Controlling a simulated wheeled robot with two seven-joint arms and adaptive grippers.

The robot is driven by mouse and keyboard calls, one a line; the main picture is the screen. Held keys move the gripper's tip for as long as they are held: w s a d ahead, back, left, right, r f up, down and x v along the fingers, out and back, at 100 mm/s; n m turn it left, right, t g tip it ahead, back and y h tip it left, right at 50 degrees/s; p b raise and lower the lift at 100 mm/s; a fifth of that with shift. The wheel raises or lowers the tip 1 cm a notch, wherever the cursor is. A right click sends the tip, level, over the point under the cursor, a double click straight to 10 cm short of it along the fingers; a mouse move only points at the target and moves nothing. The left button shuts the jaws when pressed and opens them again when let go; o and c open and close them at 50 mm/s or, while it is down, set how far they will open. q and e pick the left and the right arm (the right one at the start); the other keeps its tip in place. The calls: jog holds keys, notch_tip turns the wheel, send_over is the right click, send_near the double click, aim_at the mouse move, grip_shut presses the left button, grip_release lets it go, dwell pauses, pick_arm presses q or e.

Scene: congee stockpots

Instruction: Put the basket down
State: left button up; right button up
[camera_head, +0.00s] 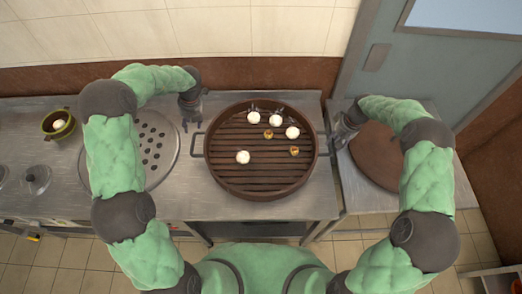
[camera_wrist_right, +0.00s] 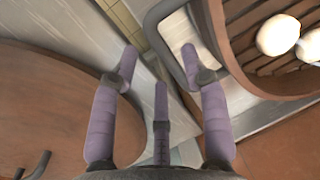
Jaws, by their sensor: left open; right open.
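The basket (camera_head: 213,176) is a round brown slatted steamer with a metal loop handle on each side. It rests on the steel counter in the head view, and its rim shows at the upper right of the right wrist view (camera_wrist_right: 222,40). Several white buns (camera_head: 243,157) and two small orange-topped pieces (camera_head: 294,151) lie on its slats. My left gripper (camera_head: 192,121) is open, beside the left handle (camera_head: 197,145). My right gripper (camera_head: 337,137) is open at the right handle (camera_wrist_right: 181,47); its fingers straddle or sit beside the handle, I cannot tell which.
A round brown lid or board (camera_head: 377,158) lies on the right counter. A perforated steel plate (camera_head: 156,150) is left of the basket. A green pot (camera_head: 59,124) holding a white item and a dark-knobbed lid (camera_head: 37,178) are farther left. A wall stands behind the counter.

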notch_tip(320, 180, up, 8)
jog(key=d, duration=0.1)
jog(key=shift+d+f, duration=0.2)
jog(key=shift+d, duration=0.05)
dwell(0.4)
